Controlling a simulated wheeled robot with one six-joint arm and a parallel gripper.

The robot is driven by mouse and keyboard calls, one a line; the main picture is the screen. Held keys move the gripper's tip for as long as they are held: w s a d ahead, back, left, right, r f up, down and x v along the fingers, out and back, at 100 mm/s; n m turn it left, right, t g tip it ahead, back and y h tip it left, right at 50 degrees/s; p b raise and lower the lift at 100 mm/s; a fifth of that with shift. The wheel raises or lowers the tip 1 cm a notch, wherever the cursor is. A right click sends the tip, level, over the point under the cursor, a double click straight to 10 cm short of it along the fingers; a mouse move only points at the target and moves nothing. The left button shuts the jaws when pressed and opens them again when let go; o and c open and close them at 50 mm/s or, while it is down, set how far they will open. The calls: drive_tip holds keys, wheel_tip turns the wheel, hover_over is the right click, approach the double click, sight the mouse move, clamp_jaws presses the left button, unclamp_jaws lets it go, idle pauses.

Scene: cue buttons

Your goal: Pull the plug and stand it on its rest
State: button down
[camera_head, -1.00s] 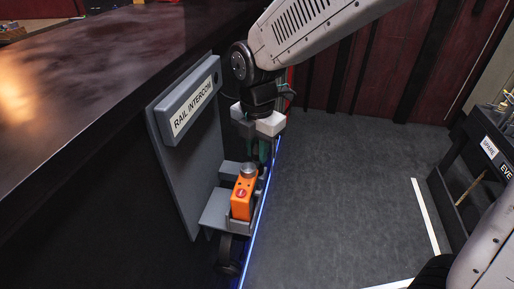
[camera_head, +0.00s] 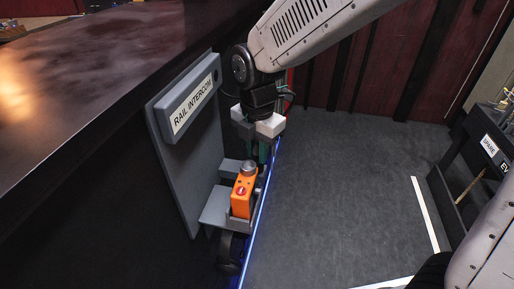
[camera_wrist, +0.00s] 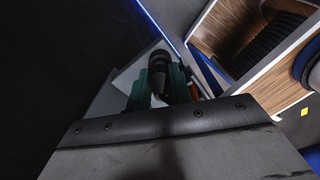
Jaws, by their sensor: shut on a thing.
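The grey panel labelled RAIL INTERCOM (camera_head: 196,150) is on the side of the dark counter. A grey bracket (camera_head: 214,208) juts from it and carries an orange box (camera_head: 241,197) with a red mark and a silver round top (camera_head: 248,167). My gripper (camera_head: 262,152) points down just behind the orange box, its green fingers partly hidden. In the wrist view, my gripper's green fingers (camera_wrist: 160,88) are closed around a dark cylindrical thing (camera_wrist: 158,66), apparently the plug. Its lower end and the rest are not clear to me.
A dark round thing (camera_head: 229,252) hangs under the bracket. A blue light strip (camera_head: 258,215) runs along the counter's foot. A dark stand (camera_head: 480,165) with a SPARE label is at the right. Open grey floor (camera_head: 345,190) lies between.

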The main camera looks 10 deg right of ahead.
drive_tip(key=shift+f, duration=0.35)
drive_tip(key=c, duration=1.2)
unclamp_jaws()
